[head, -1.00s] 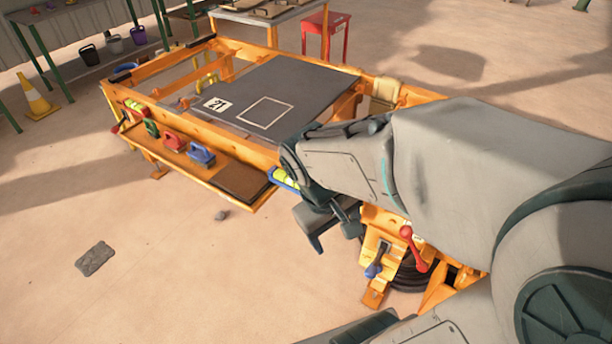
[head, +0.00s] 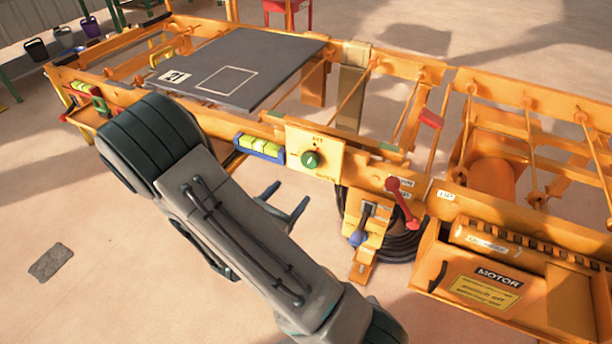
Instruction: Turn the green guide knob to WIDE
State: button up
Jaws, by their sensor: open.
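The green guide knob (head: 311,160) is round with a pale pointer mark, on a yellow-orange plate (head: 318,146) on the front rail of the orange press. The small lettering around it is too blurred to read for certain. My gripper (head: 287,198) shows below and to the left of the knob, apart from it. Its two dark fingers are spread with nothing between them. My arm covers part of the front rail and the shelf at left.
A blue-framed yellow level (head: 259,148) sits left of the knob plate. A red-handled lever (head: 401,199) and blue-knobbed lever (head: 359,238) stand to the right, beside a black hose coil (head: 396,243). An orange motor box (head: 502,275) is far right. Open floor lies in front.

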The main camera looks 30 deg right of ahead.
aim_at(308, 163)
jog(key=shift+n+t+y, duration=0.4)
jog(key=shift+n+t, duration=0.4)
jog(key=shift+n, duration=0.1)
jog(key=x, duration=0.4)
jog(key=f+b+x, duration=0.1)
jog(key=x, duration=0.4)
jog(key=w+a+f+x, duration=0.1)
jog(key=x, duration=0.3)
jog(key=shift+w+d, duration=0.2)
jog(key=shift+w, duration=0.05)
jog(key=shift+r, duration=0.1)
jog(key=c, duration=1)
